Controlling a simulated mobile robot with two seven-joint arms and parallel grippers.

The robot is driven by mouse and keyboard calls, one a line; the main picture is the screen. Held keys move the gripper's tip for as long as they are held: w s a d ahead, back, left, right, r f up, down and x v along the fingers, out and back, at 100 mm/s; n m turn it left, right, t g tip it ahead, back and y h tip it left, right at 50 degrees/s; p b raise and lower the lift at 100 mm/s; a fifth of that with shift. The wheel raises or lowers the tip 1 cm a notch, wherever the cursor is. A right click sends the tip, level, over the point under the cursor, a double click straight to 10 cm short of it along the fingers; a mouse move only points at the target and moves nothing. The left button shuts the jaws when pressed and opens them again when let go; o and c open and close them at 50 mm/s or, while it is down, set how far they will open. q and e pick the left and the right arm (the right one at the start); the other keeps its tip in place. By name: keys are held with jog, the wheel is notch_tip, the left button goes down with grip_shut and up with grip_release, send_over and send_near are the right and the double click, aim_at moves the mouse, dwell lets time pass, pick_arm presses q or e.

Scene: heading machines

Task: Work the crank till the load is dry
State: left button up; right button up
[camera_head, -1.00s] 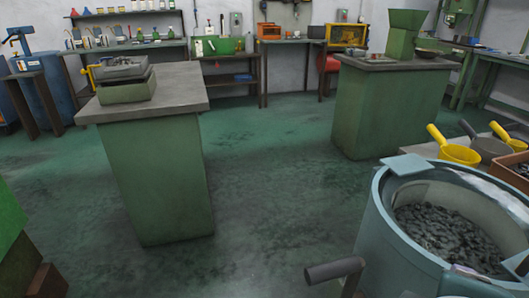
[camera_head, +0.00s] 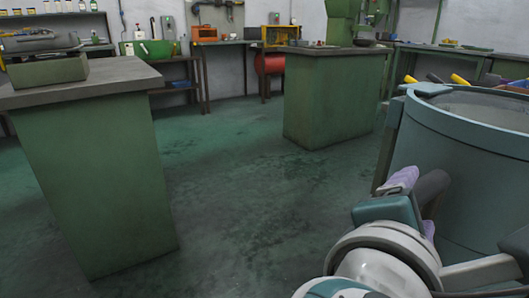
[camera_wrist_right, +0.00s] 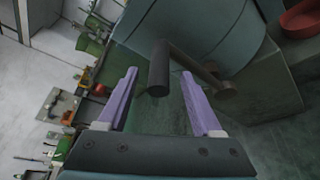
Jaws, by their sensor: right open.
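The blue-grey drum (camera_head: 465,165) stands at the right in the head view. Its upper inside shows only slightly, and the dark load is out of sight. The crank's dark grey handle (camera_head: 434,186) sticks out in front of the drum. My right gripper (camera_head: 414,203) is open, its purple fingers on either side of the handle in this view. In the right wrist view the handle (camera_wrist_right: 158,70) shows between the open right gripper's (camera_wrist_right: 159,76) fingertips, on the left side of the gap. I cannot tell whether they touch. The crank arm (camera_wrist_right: 195,65) runs from the handle toward the drum. My left gripper is out of view.
A green pedestal (camera_head: 95,180) with a grey top stands at the left, and another green cabinet (camera_head: 330,100) stands farther back. Yellow scoop handles (camera_head: 462,80) show behind the drum. The green floor (camera_head: 235,200) between the pedestals is clear.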

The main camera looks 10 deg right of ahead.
aim_at(420, 193)
jog(key=b+x, duration=0.1)
jog(key=x, duration=0.4)
jog(key=shift+w, duration=0.1)
jog(key=shift+c, duration=0.3)
jog(key=shift+f, duration=0.1)
grip_shut()
dwell(0.9)
